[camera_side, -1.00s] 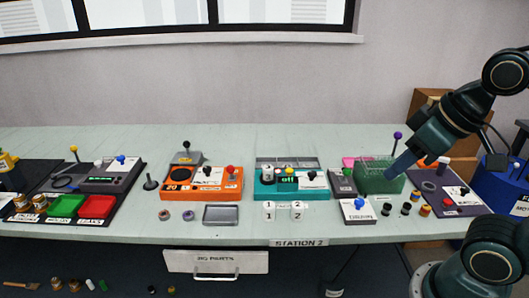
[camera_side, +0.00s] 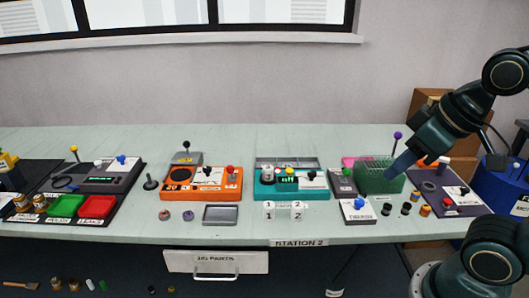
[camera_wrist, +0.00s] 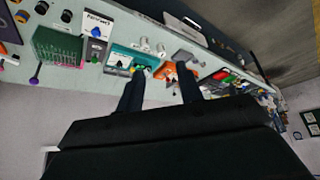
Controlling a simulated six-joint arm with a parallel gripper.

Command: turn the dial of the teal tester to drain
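The teal tester (camera_side: 262,191) sits in the middle of the bench in the side view. It has a small screen with green bars (camera_side: 288,180), a yellow knob (camera_side: 289,171) and a black dial (camera_side: 311,175) on a white label. The dial's pointer direction is too small to read. In the wrist view the teal tester (camera_wrist: 118,49) lies just beyond my fingers. My gripper (camera_wrist: 160,77) is open and empty, its two dark fingers well apart. In the side view my gripper (camera_side: 403,163) is above and beside the green rack, right of the tester.
The green rack (camera_side: 380,181) with a purple-topped stick stands right of the tester. An orange tester (camera_side: 231,187) stands to the left.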

